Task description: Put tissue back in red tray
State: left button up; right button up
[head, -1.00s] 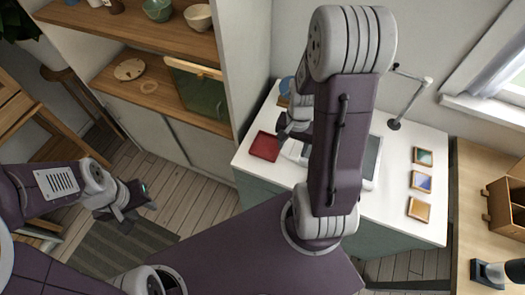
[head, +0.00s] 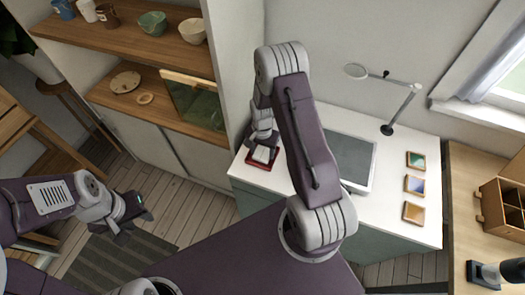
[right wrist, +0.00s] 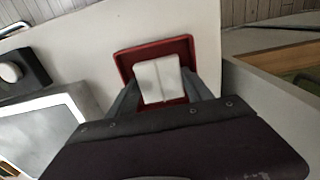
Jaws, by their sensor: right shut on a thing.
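The red tray (head: 249,162) lies at the left end of the white counter; it also shows in the right wrist view (right wrist: 180,45). The white folded tissue (right wrist: 160,78) is between the fingers of my right gripper (right wrist: 165,88), over the tray. In the head view the tissue (head: 263,155) shows as a pale patch just under my right gripper (head: 262,143). I cannot tell whether the tissue touches the tray floor. My left gripper (head: 135,213) hangs away from the counter, over the floor, with its finger gap unclear.
A grey framed panel (head: 345,160) lies right of the tray. A desk lamp (head: 388,128) stands behind it. Several small coloured tiles (head: 414,185) lie at the counter's right. Wooden shelves (head: 150,85) with bowls and a green board stand at the left.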

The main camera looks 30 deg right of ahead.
aim_at(263, 153)
jog(key=shift+w+f, duration=0.15)
jog(key=shift+f, duration=0.15)
jog(key=o, duration=1)
jog(key=shift+o, duration=0.2)
notch_tip(263, 153, up, 12)
jog(key=s+a+r+n, duration=0.2)
jog(key=s+a+n, duration=0.1)
jog(key=s+n, duration=0.2)
jog(key=s+a+r+n+t, duration=0.1)
jog(key=s+a+r+n, duration=0.2)
jog(key=s, duration=0.4)
jog(key=shift+s+a+r+n, duration=0.15)
jog(key=shift+s+a+n, duration=0.25)
jog(key=shift+a+n, duration=0.4)
